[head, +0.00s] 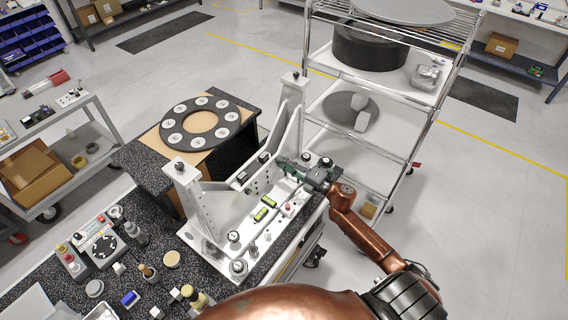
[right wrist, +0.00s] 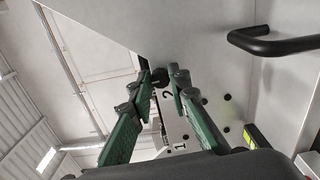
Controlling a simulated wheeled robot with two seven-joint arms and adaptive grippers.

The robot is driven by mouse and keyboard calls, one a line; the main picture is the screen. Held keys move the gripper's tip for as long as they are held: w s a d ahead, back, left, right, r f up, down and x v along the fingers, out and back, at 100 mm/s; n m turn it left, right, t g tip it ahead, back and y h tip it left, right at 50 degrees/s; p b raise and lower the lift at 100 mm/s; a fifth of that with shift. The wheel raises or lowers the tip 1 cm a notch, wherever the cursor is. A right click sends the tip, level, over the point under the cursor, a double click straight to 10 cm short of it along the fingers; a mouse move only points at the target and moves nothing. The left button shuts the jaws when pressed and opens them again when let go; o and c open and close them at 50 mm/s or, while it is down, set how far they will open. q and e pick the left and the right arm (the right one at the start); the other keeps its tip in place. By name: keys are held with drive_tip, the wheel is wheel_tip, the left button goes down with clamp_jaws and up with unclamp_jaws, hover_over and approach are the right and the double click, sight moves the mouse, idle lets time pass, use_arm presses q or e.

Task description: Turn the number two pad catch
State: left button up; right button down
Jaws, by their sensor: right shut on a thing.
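The white mirror fixture (head: 213,211) stands on the dark speckled bench, with two uprights and a flat base. In the right wrist view, a pale plate (right wrist: 178,128) with dark holes carries the numerals 2 and 1. The number two pad catch (right wrist: 158,76) is a small dark knob just above the numeral 2, partly hidden by the fingertips. My right gripper (head: 284,164) reaches in from the right between the uprights. In the right wrist view its green fingers (right wrist: 162,84) are closed around the catch. My left gripper is not in view.
A black handle (right wrist: 275,41) sits close to the right of the fingers. A black ring with pale discs (head: 166,127) lies on a stand behind the fixture. A wire-shelf cart (head: 398,154) stands behind my right arm. Small parts crowd the bench at left.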

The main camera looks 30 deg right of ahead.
drive_tip(key=c, duration=1.8)
unclamp_jaws()
drive_tip(key=v, duration=1.2)
drive_tip(key=shift+h, duration=0.3)
